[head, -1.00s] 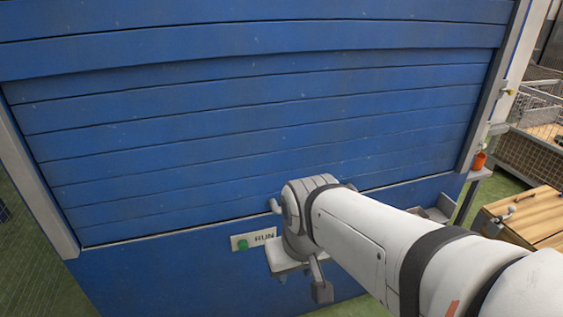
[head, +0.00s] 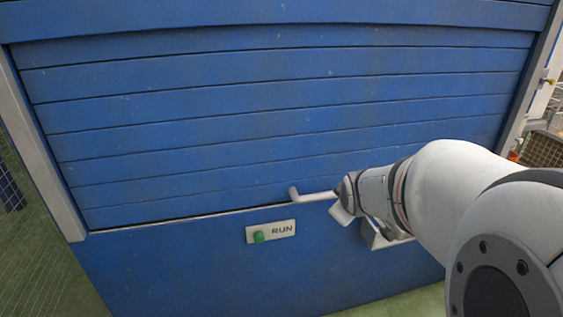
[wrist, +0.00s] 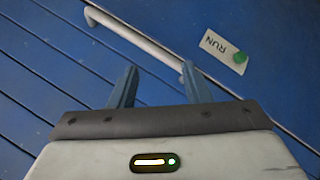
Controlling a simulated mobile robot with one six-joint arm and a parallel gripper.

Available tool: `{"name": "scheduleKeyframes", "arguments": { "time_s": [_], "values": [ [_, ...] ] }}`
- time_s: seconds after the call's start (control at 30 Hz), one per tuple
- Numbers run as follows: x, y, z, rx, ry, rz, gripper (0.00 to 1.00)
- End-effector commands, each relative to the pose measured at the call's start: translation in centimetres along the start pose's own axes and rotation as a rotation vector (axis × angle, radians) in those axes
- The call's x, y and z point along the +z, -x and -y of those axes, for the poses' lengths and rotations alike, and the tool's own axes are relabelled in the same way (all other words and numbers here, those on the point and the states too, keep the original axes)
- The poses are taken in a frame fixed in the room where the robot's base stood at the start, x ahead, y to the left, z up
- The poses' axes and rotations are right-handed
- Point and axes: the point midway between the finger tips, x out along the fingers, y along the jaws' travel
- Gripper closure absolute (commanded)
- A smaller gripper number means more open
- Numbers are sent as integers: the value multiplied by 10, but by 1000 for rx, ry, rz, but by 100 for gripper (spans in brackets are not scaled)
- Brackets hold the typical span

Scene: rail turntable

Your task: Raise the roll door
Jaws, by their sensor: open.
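The blue slatted roll door (head: 270,110) fills most of the head view. It is down, with its bottom edge at the blue panel below. A pale bar handle (head: 312,196) sits low on the door, its right part hidden behind my arm. In the wrist view the handle (wrist: 135,37) runs diagonally just beyond my gripper (wrist: 158,76). The two blue-grey fingers are apart with nothing held between them. The right fingertip appears close to the handle's lower end; I cannot tell if they touch. In the head view the fingers are not clear.
A white RUN plate (head: 283,229) with a green button (head: 259,237) is on the blue panel (head: 190,270) just below the handle. Grey frame posts (head: 40,140) flank the door. A mesh fence (head: 545,150) stands at the far right.

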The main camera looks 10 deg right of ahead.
Motion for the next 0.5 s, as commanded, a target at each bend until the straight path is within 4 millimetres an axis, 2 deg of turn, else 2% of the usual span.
{"name": "scheduleKeyframes", "arguments": {
  "time_s": [0.03, 0.07, 0.1, 0.2, 0.33, 0.5],
  "values": [
    [11, -40, -5, 56, 86, -42, 56],
    [16, -54, -14, 96, 125, -53, 56],
    [9, -73, -18, 122, 220, -127, 56],
    [10, -113, -29, 206, 428, -248, 56],
    [14, -150, -38, 321, 637, -371, 56],
    [20, -172, -41, 420, 801, -481, 56]
  ]
}}
